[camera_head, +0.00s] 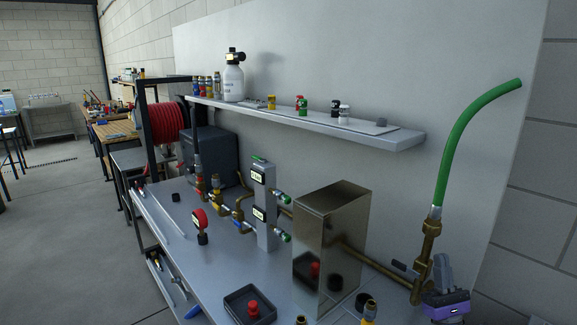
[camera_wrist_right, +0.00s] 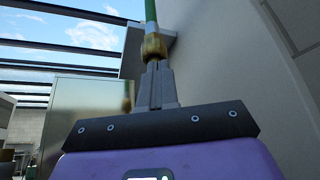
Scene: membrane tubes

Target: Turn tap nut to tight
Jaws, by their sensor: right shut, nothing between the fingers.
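The brass tap fitting (camera_head: 424,262) stands upright at the right end of the bench, with a green hose (camera_head: 462,135) rising from its top. The brass nut (camera_head: 432,228) sits just below the hose's metal end. In the right wrist view the nut (camera_wrist_right: 153,46) shows just beyond my fingertips, with the green hose above it. My right gripper (camera_head: 441,258) is shut and empty, with its grey fingers (camera_wrist_right: 157,80) pointing up beside the fitting, below the nut. I cannot tell whether the fingertips touch the nut. My left gripper is not in view.
A shiny metal box (camera_head: 330,250) stands left of the fitting, and a brass pipe (camera_head: 365,262) runs between them. The wall shelf (camera_head: 400,138) is above. A black tray (camera_head: 250,305) with a red part lies at the bench front.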

